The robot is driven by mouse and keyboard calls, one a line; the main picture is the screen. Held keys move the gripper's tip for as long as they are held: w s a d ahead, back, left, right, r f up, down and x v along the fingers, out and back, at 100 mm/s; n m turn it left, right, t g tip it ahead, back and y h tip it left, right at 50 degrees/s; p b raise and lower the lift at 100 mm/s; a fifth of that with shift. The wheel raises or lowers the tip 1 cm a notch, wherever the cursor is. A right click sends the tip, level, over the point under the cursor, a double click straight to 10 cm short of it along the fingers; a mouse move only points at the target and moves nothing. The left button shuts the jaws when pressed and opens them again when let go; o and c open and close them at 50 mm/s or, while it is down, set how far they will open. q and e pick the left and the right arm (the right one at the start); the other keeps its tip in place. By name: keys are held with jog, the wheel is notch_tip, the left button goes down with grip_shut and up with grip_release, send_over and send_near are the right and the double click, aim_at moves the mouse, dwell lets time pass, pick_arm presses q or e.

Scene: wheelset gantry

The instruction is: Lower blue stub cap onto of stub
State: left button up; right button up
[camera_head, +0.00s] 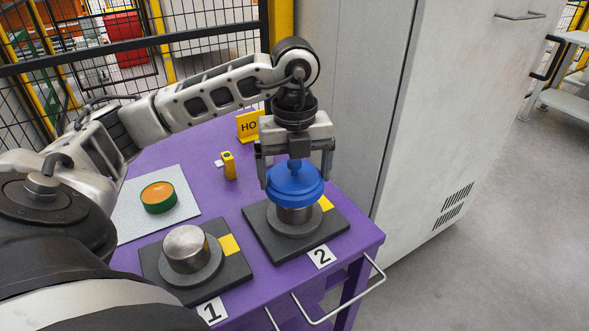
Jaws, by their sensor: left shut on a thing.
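My left gripper (297,172) points down over the base labelled 2 and is shut on the blue stub cap (296,186) by its raised middle part. The cap is a round blue lid, roughly level. Directly under it is a metal stub (297,215) on a round flange, standing on a dark square base (324,226). The cap hides the stub's top, so I cannot tell whether cap and stub touch. A second metal stub (185,246) stands bare on the base labelled 1. My right gripper is not in view.
A green and orange round cap (158,197) lies on a light grey mat (126,226) at the left of the purple table (205,141). A small yellow device (229,166) and a yellow sign (248,126) stand behind. A grey cabinet (390,120) rises close on the right.

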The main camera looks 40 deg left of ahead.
aim_at(295, 185)
pick_arm(q)
jog(key=shift+f+b, duration=1.6)
jog(key=shift+f, duration=0.45)
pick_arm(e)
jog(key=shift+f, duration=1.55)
pick_arm(q)
jog(key=o, duration=0.5)
jog(key=shift+o, duration=0.9)
jog(key=shift+r, duration=0.4)
notch_tip(295, 185, up, 14)
jog(key=p, duration=0.5)
jog(key=shift+f, duration=0.15)
jog(key=shift+r, duration=0.65)
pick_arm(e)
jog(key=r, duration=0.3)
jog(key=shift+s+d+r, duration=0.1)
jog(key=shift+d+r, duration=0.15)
